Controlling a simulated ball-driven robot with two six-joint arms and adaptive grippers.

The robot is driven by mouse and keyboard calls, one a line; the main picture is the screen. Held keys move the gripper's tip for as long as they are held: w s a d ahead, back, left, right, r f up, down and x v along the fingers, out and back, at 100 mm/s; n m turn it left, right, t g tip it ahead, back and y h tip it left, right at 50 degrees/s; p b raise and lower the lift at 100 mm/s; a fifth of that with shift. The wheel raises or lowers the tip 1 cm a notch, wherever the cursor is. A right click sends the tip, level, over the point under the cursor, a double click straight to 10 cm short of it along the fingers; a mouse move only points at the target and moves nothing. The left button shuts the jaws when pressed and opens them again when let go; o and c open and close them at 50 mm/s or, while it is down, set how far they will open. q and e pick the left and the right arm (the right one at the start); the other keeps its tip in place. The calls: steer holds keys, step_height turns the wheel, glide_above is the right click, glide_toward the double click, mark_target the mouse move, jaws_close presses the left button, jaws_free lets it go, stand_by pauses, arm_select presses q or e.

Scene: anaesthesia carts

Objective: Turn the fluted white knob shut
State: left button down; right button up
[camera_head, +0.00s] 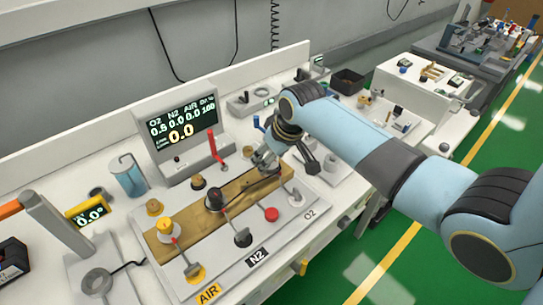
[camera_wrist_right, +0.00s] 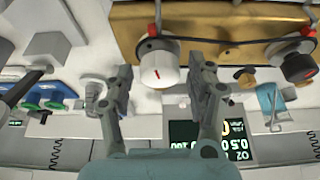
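The fluted white knob (camera_wrist_right: 158,66) shows in the right wrist view. It has a red mark on its face and a dark collar, and sits at the edge of the brass block (camera_wrist_right: 215,22). My right gripper (camera_wrist_right: 160,88) is open, one finger on each side of the knob, with gaps visible between fingers and knob. In the head view my right gripper (camera_head: 266,158) is at the far right end of the brass block (camera_head: 185,225) and hides the white knob. My left gripper is not in view.
A black knob (camera_head: 217,198) and a yellow knob (camera_head: 165,229) stand along the same block. A display (camera_head: 180,124) reading 0.0 stands behind. Levers with yellow, black and red (camera_head: 271,214) ends lie in front, by the O2, N2 and AIR labels.

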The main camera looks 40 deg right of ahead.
steer(key=c, duration=0.9)
steer(key=shift+s+a+r+m+h+p, duration=0.1)
steer(key=shift+r+m+h+p, duration=0.2)
steer(key=shift+m+p, duration=0.6)
steer(key=shift+f+p, duration=0.1)
steer(key=shift+p, duration=0.4)
steer(key=shift+f+m, duration=0.2)
steer(key=shift+m, duration=0.3)
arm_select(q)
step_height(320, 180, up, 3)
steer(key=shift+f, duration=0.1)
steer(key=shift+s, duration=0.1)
arm_select(e)
steer(key=o, duration=1.2)
steer(key=shift+c, duration=0.2)
